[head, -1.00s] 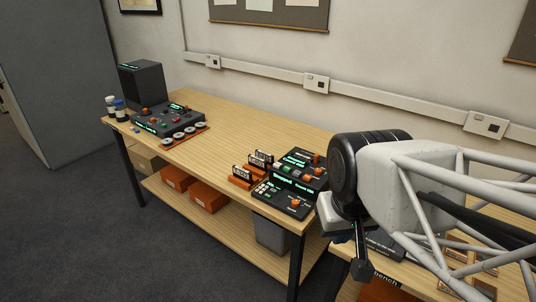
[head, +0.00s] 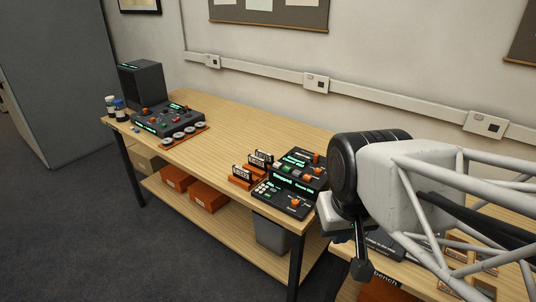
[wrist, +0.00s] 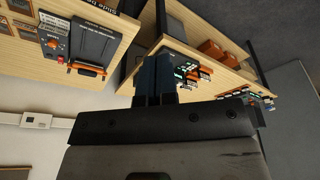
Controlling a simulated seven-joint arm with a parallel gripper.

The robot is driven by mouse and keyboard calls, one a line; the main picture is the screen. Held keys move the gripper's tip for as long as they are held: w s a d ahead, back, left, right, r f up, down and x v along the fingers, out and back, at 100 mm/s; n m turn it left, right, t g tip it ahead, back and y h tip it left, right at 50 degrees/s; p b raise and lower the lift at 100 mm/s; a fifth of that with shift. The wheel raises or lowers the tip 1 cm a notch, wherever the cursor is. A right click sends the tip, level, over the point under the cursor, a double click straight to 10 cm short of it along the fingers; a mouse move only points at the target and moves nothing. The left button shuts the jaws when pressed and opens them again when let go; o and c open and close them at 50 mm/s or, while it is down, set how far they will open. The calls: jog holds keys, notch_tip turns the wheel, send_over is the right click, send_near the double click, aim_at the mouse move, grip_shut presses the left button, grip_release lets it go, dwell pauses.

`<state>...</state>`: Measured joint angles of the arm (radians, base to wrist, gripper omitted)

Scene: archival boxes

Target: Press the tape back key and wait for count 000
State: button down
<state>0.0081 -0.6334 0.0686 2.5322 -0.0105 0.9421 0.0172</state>
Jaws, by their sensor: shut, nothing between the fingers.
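A dark console with green displays, orange knobs and small keys (head: 290,185) stands near the front right end of the long bench. Its labels are too small to read, so I cannot pick out the tape back key or a count. A second dark console with several pale round discs in front (head: 165,120) stands at the far left end. My gripper (head: 360,268) hangs over the nearer bench at right, apart from both consoles. In the wrist view my gripper (wrist: 155,82) is shut and empty, with green-lit equipment (wrist: 190,72) beyond it.
Small orange stands with labelled cards (head: 242,173) sit left of the near console. A dark speaker-like box (head: 142,84) and small bottles (head: 120,110) stand at the far left. Orange boxes (head: 208,197) lie on the lower shelf. The long bench's middle is clear.

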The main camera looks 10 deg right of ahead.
dwell(0.6)
jog(key=m+t+y, duration=0.3)
jog(key=m+t, duration=0.2)
jog(key=t, duration=0.1)
send_over(279, 163)
notch_tip(279, 163, down, 12)
jog(key=shift+s+f, duration=0.15)
jog(key=shift+f, duration=0.2)
jog(key=shift+f, duration=4.2)
jog(key=shift+f, duration=0.15)
